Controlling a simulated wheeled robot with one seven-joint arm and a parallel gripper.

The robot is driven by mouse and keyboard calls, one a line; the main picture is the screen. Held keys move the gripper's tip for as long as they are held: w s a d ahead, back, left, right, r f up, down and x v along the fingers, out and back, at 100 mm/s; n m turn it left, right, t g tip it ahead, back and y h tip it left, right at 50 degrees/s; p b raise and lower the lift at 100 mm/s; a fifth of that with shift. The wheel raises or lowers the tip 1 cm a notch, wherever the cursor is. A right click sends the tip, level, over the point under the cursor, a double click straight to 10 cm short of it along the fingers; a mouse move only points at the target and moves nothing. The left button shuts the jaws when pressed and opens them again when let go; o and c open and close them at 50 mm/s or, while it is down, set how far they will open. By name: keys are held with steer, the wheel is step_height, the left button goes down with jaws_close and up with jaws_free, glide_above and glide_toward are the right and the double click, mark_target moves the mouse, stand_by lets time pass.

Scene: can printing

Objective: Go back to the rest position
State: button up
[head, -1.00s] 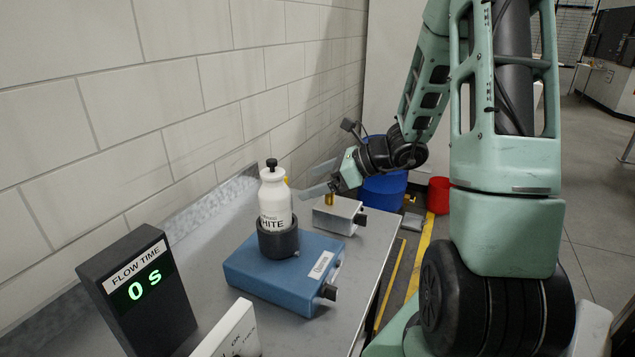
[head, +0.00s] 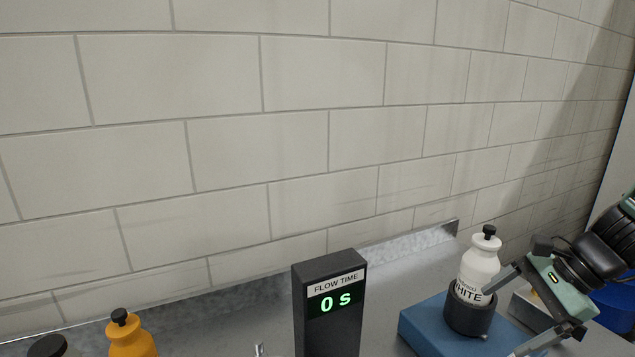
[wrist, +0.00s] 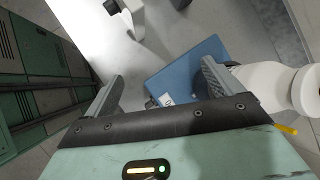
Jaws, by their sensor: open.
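My gripper (head: 522,309) is at the lower right of the head view, just right of the white bottle. Its two fingers are spread apart with nothing between them, as the wrist view (wrist: 160,88) also shows. The white bottle (head: 479,266) with a black cap stands upright in a dark round holder (head: 468,314) on a blue box (head: 428,327). One finger overlaps the bottle's right side in the head view; I cannot tell whether it touches. In the wrist view the bottle (wrist: 268,82) is at the right, outside the fingers, and the blue box (wrist: 185,72) is beyond them.
A dark display (head: 330,322) reads "FLOW TIME 0 s". An orange bottle (head: 130,340) and a dark round top (head: 50,346) show at the lower left. A tiled wall (head: 330,130) rises behind the bench. A grey box (head: 522,303) is partly hidden behind my gripper.

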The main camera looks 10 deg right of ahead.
steer(key=s+a+f+n+g+h+b, duration=0.1)
steer(key=s+a+n+h+b, duration=0.2)
steer(key=s+a+n, duration=0.4)
steer(key=s+a+f+n+g+h+b, duration=0.1)
steer(key=s+a+f+n+h+b, duration=0.1)
steer(key=s+a+n, duration=0.6)
steer(key=a+n+b, duration=0.1)
steer(key=a+n, duration=0.5)
steer(key=n, duration=0.4)
steer(key=shift+s+a+n+g+h+b, duration=0.15)
steer(key=shift+a+n+g+h+b, duration=0.15)
steer(key=shift+a+g+h, duration=0.1)
steer(key=shift+d, duration=0.1)
